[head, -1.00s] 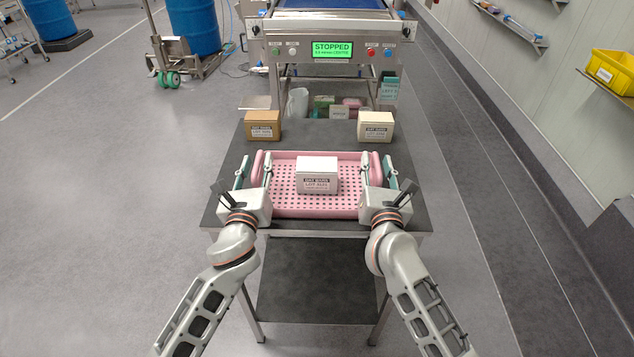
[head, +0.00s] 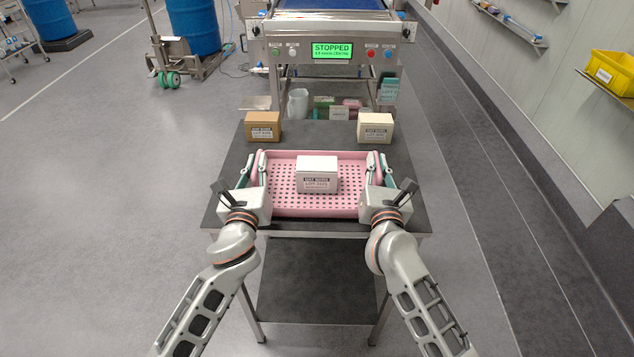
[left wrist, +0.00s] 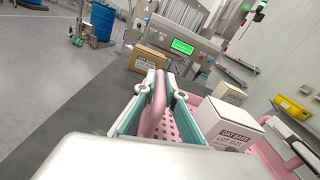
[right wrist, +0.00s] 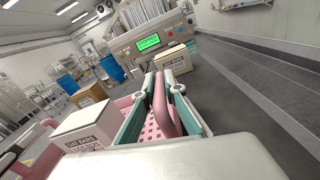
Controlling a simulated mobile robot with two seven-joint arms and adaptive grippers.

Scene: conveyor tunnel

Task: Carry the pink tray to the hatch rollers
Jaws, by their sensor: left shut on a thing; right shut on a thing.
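The pink tray (head: 285,203) sits on the dark tabletop, with a white box (head: 317,172) labelled oat bars standing in it. My left gripper (head: 255,170) is shut on the tray's left handle; the pink handle (left wrist: 155,100) shows between its fingers in the left wrist view. My right gripper (head: 377,168) is shut on the right handle, and that handle (right wrist: 163,108) shows between its fingers in the right wrist view. The hatch rollers cannot be made out clearly; a machine with a blue belt (head: 330,4) stands beyond the table.
A brown box (head: 263,126) and a cream box (head: 375,127) stand on the table (head: 318,134) behind the tray, left and right, with a clear gap between them. The machine's panel (head: 332,50) reads STOPPED. Floor is open on the left.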

